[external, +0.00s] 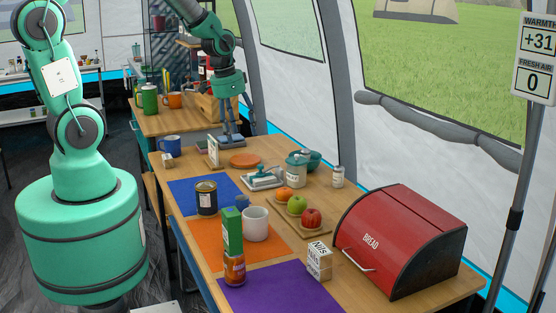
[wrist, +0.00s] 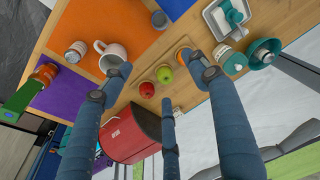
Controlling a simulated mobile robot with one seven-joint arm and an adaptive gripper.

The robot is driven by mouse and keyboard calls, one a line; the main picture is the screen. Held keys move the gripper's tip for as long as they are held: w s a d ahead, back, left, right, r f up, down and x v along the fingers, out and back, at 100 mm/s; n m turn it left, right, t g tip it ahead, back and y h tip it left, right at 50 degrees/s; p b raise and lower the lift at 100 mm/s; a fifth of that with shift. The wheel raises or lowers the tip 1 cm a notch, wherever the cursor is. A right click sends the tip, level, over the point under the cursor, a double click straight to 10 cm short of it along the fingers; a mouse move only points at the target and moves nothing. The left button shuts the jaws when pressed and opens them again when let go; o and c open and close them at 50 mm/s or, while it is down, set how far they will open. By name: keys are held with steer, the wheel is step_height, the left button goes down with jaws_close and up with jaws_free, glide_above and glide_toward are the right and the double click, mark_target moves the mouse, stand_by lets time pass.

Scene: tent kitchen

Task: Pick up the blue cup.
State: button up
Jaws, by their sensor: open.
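The blue cup (external: 170,145) stands upright near the far left end of the wooden table in the external view, its rim facing up. I cannot find it in the wrist view. My gripper (external: 230,136) hangs pointing down above the far part of the table, to the right of the cup and apart from it. A small framed sign (external: 213,152) stands between them in the picture. In the wrist view my gripper's fingers (wrist: 162,82) are spread apart with nothing between them.
A black can (external: 206,198) stands on the blue mat (external: 183,193), closer to the camera than the cup. A white mug (external: 255,224), fruit board (external: 315,233) and red bread box (external: 402,242) stand further forward.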

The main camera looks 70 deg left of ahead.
steer(key=a+f+g, duration=0.1)
steer(key=a+f, duration=0.3)
steer(key=f, duration=0.9)
steer(key=shift+b, duration=0.3)
steer(key=shift+w+f, duration=0.15)
steer(key=b, duration=0.2)
glide_above(242, 199)
steer(key=s+d, duration=0.1)
steer(key=d, duration=0.1)
steer(key=shift+f, duration=4.15)
steer(key=shift+f, duration=0.1)
steer(key=shift+w+f+b, duration=0.15)
steer(key=shift+f+b, duration=0.75)
steer(key=shift+f, duration=1.6)
steer(key=c, duration=1.2)
